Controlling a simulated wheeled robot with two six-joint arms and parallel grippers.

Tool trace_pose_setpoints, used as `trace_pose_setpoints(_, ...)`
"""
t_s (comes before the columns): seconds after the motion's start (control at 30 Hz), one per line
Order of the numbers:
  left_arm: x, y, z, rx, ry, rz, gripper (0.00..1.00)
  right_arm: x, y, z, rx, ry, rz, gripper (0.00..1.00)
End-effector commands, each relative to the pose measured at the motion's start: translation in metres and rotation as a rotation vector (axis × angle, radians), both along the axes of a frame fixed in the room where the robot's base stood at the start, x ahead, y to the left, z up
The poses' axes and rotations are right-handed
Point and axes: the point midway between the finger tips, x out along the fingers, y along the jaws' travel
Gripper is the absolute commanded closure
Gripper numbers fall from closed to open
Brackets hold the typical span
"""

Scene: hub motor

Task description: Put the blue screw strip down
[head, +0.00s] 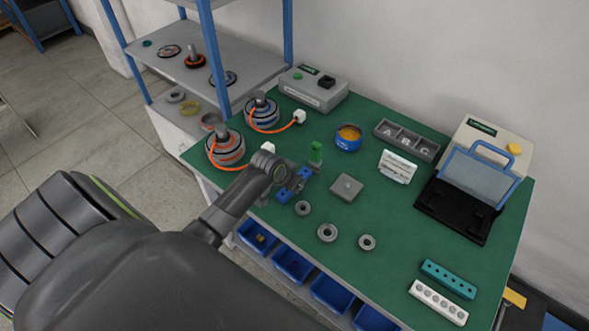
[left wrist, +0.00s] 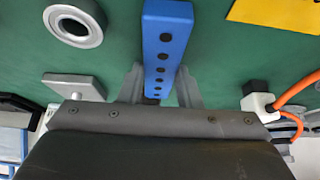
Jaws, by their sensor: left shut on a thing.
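The blue screw strip (left wrist: 165,40) is a long bar with a row of dark holes. It lies lengthwise between the two fingers of my left gripper (left wrist: 160,88), which is shut on it. In the head view the strip (head: 283,195) shows on both sides of my left gripper (head: 293,183), over the left front part of the green mat. I cannot tell whether the strip touches the mat. My right gripper is in neither view.
The green-topped table (head: 300,250) holds a grey square block (head: 346,187), several rings (head: 327,232), and two motors (head: 226,148) with orange cables. A teal strip (head: 448,278) and a white strip (head: 438,302) lie at the right front. Blue bins (head: 292,264) hang below the front edge.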

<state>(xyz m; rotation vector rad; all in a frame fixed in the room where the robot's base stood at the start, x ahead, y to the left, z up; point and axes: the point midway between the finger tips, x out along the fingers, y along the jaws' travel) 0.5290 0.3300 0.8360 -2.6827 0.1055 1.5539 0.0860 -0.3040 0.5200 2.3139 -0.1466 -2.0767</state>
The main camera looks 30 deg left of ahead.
Motion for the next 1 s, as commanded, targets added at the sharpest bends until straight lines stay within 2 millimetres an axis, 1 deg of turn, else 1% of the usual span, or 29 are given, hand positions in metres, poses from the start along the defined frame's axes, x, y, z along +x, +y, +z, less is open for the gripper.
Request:
trace_pose_setpoints(0.03,0.0,0.0,0.0,0.0,0.0,0.0,0.88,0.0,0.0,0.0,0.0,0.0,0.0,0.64)
trace_pose_setpoints(0.1,0.0,0.0,0.0,0.0,0.0,0.0,0.97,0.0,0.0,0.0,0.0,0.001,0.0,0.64)
trace_pose_setpoints(0.37,0.0,0.0,0.001,0.0,-0.001,0.0,0.98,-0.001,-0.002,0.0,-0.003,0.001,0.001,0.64)
trace_pose_setpoints(0.47,0.0,0.0,0.005,0.001,-0.002,0.0,0.98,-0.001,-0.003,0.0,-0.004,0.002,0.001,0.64)
trace_pose_setpoints(0.57,0.001,0.001,0.014,0.001,-0.003,0.0,0.98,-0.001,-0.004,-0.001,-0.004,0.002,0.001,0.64)
trace_pose_setpoints(0.67,0.001,0.001,0.026,0.003,-0.004,-0.002,0.98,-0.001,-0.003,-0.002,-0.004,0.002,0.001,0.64)
trace_pose_setpoints(0.77,0.002,0.001,0.043,0.002,-0.006,-0.001,0.98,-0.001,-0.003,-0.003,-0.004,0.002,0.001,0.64)
trace_pose_setpoints(0.97,0.001,0.001,0.083,0.004,-0.006,-0.002,0.98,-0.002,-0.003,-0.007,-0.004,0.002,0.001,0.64)
trace_pose_setpoints(1.0,0.002,0.001,0.093,0.004,-0.007,-0.002,0.98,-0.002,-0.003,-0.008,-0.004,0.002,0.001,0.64)
